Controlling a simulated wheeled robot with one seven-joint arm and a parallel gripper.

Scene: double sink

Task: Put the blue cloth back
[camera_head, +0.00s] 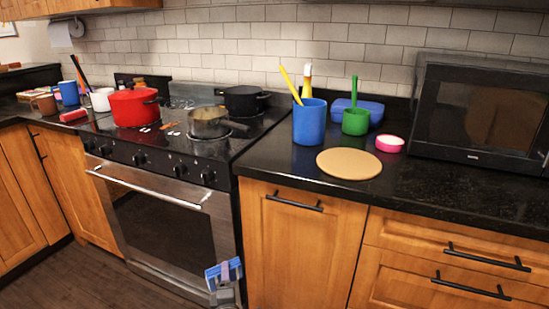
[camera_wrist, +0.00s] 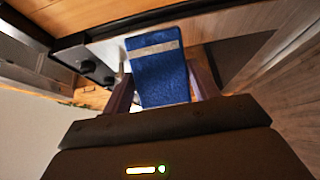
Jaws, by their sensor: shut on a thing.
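The blue cloth (camera_head: 214,276) shows low in the head view, in front of the stove's lower right side. It has a pale stripe across it, clear in the wrist view (camera_wrist: 158,80). My gripper (camera_head: 226,271) is shut on the cloth; in the wrist view the two fingers (camera_wrist: 160,92) stand on either side of it. The cloth is held out in front of the fingers and looks flat. It is well below the counter top. Where the cloth belongs cannot be told from these views.
The stove (camera_head: 160,215) carries a red pot (camera_head: 133,108) and a grey pan (camera_head: 208,122). The black counter (camera_head: 260,165) holds a blue utensil cup (camera_head: 309,122), a green cup (camera_head: 356,121), a round tan board (camera_head: 349,163) and a microwave (camera_head: 440,150). Counter is clear in front of the microwave.

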